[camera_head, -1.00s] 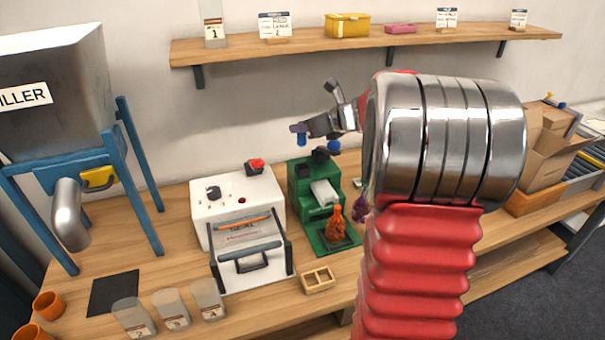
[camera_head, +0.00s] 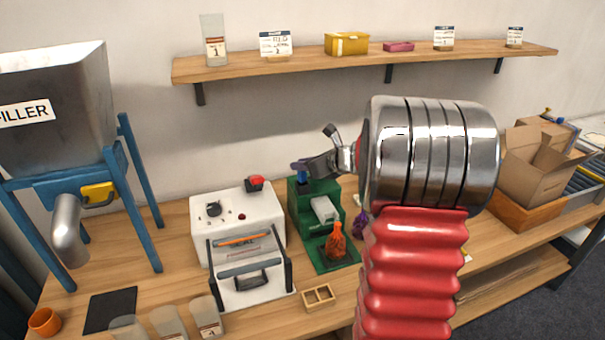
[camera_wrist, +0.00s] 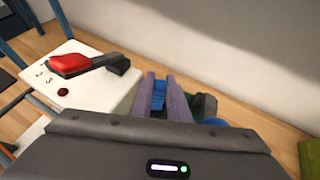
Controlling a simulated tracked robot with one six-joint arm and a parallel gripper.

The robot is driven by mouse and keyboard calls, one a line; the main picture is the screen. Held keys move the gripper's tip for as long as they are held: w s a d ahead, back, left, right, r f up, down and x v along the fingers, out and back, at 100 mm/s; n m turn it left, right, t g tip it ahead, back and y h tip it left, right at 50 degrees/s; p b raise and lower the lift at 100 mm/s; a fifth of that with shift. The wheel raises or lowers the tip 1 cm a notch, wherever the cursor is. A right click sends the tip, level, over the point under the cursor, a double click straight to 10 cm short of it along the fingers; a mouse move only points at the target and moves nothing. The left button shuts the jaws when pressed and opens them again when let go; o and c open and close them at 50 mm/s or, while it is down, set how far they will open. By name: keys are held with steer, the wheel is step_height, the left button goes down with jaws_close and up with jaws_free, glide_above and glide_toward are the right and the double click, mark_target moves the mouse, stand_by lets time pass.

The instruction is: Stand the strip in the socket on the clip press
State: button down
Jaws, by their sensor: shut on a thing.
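My gripper (camera_head: 300,166) has purple fingers shut on a small blue strip (camera_head: 303,176). The strip also shows between the fingers in the wrist view (camera_wrist: 159,96). In the head view it hangs roughly upright at the top of the green clip press (camera_head: 300,205). I cannot tell whether its lower end is in the socket; the socket itself is not clearly visible. My gripper and arm cover part of the press top. In the wrist view, my gripper's grey body hides most of the press. An orange net bag (camera_head: 336,242) stands at the front of the press.
A white sealer (camera_head: 232,213) with a red-topped lever stands close on the left of the press. A small wooden tray (camera_head: 318,297) lies in front. A purple net bag (camera_head: 360,222) is to the right. A shelf (camera_head: 370,62) runs along the wall above.

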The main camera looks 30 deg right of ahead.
mark_target(304, 173)
steer(key=shift+f, duration=1.55)
steer(key=shift+f, duration=0.15)
steer(key=c, duration=1.7)
jaws_free()
steer(key=shift+s+d+r, duration=0.15)
steer(key=shift+s+r, duration=0.3)
steer(key=shift+s, duration=0.05)
steer(key=v, duration=1.1)
steer(key=shift+f, duration=0.1)
